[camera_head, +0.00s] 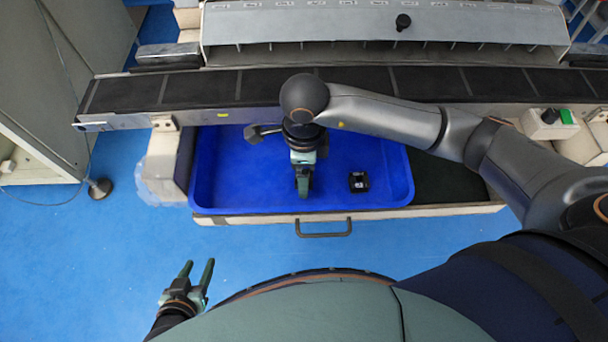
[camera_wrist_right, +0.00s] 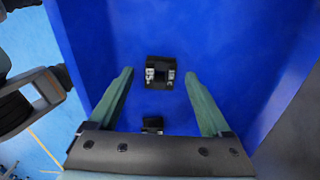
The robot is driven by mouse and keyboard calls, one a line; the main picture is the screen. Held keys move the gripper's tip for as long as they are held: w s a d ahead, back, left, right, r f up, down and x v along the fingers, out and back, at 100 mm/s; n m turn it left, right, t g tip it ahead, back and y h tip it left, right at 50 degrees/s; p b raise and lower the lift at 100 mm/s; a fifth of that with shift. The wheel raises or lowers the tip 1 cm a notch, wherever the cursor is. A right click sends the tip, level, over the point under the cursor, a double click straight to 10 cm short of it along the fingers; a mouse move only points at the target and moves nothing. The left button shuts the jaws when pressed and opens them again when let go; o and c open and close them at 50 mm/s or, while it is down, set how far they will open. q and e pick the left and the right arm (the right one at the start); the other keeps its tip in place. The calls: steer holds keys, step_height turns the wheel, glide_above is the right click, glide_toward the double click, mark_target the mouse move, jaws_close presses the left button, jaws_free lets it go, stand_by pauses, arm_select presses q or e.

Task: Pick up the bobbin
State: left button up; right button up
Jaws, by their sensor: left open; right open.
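A small black bobbin (camera_head: 359,181) with pale marks lies in the blue tray (camera_head: 400,190), right of my right gripper (camera_head: 303,188). In the right wrist view, a black bobbin (camera_wrist_right: 160,72) lies on the blue floor ahead, between the spread fingertips of the right gripper (camera_wrist_right: 158,76). A second black piece (camera_wrist_right: 152,124) shows nearer the palm, partly hidden by it. I cannot tell which of these is the one in the head view. My right gripper points down over the tray, open and empty. My left gripper (camera_head: 190,280) is open and empty over the floor at lower left.
The tray sits in a drawer with a dark handle (camera_head: 323,231) at its front. A black conveyor belt (camera_head: 210,88) runs behind it. A grey cabinet (camera_head: 60,80) stands at left.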

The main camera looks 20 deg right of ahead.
steer(key=shift+f, duration=0.5)
jaws_close()
stand_by(0.3)
